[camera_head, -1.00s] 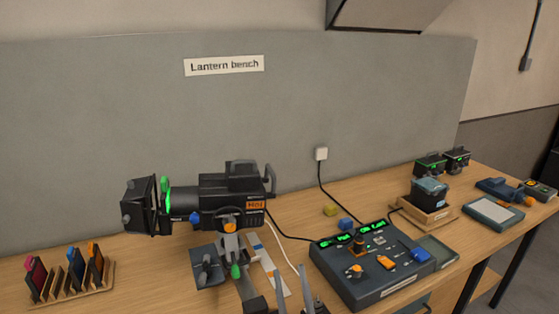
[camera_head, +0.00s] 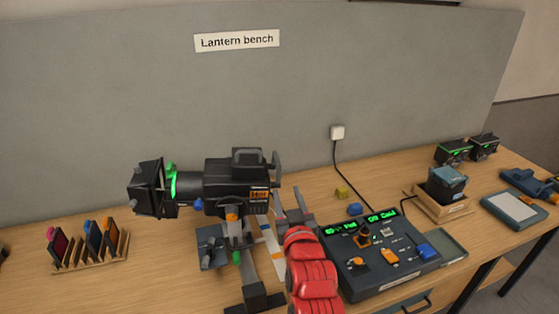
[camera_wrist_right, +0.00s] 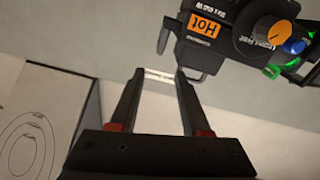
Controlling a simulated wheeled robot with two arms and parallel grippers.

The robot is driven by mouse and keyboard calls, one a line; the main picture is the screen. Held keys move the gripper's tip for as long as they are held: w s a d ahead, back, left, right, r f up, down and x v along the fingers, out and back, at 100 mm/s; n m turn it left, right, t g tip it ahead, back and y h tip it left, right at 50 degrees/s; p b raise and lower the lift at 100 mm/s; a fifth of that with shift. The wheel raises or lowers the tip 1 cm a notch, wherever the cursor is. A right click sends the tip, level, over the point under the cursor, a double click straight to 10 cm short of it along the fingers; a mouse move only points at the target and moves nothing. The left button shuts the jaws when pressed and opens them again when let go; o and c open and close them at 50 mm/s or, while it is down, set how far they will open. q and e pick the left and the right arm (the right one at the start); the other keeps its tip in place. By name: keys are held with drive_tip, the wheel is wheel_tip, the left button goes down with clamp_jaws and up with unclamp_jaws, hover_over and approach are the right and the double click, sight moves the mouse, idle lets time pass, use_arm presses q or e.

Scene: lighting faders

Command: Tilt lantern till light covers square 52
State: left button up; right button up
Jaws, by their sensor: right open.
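The black lantern (camera_head: 225,186) sits on a stand on the bench, its barrel pointing left with a green ring near the front. An orange knob (camera_head: 233,216) shows on its side, and a grey handle (camera_head: 277,168) stands at its rear. In the right wrist view the lantern body (camera_wrist_right: 215,45) is at the top right, with its orange "Hot" label and orange knob (camera_wrist_right: 272,33). My right gripper (camera_head: 289,193) is open and empty, just behind and right of the lantern's rear; it also shows in the wrist view (camera_wrist_right: 158,75). No square 52 is visible. My left gripper is not in view.
A control desk (camera_head: 380,262) with green displays and knobs stands right of my red arm. A rack of coloured filters (camera_head: 92,252) is at the left. A wooden tray (camera_head: 441,208) holds a dark box. A grey board (camera_head: 340,80) rises behind the bench.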

sight(278, 166)
drive_tip(key=w+p, duration=0.2)
drive_tip(key=w, duration=0.2)
drive_tip(key=w+a+p, duration=0.1)
drive_tip(key=w+p, duration=0.1)
drive_tip(key=w, duration=0.3)
drive_tip(key=w+a+p, duration=0.1)
drive_tip(key=w, duration=0.4)
drive_tip(key=shift+r+p, duration=0.1)
drive_tip(key=shift+p, duration=0.3)
drive_tip(key=shift+w+a, duration=0.1)
drive_tip(key=shift+w, duration=0.45)
drive_tip(key=shift+c, duration=0.2)
clamp_jaws()
